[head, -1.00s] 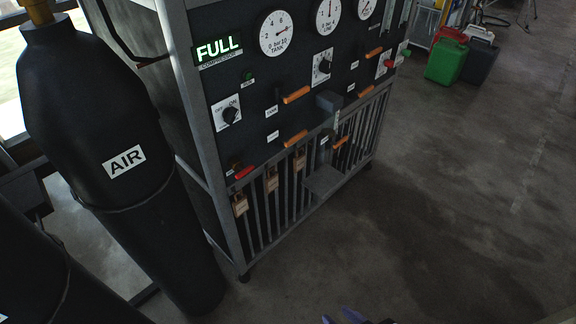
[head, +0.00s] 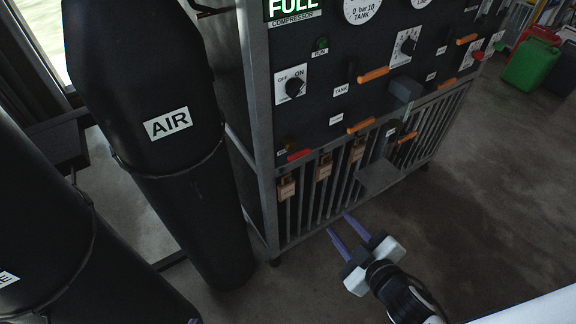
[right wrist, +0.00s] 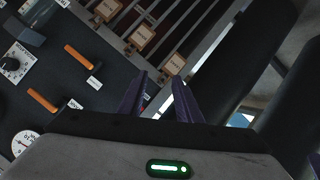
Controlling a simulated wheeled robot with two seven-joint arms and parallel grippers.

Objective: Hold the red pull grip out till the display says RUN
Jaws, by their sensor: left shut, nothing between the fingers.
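A red grip (head: 298,155) is at the panel's lower left corner, below a small brass-coloured part. A second red knob (head: 478,55) is at the panel's right side; I cannot tell which is the pull grip. The lit display (head: 292,6) at the top left reads FULL, above the word COMPRESSOR. My right gripper (head: 338,222) is open and empty, in front of the lower grille, below and right of the lower red grip. In the right wrist view its purple fingers (right wrist: 159,78) stand apart. Only a purple tip of my left gripper (head: 195,321) shows at the bottom edge; it is shut.
A black AIR cylinder (head: 165,150) stands left of the panel, with another dark cylinder further left. A grey ledge (head: 376,177) juts out low.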

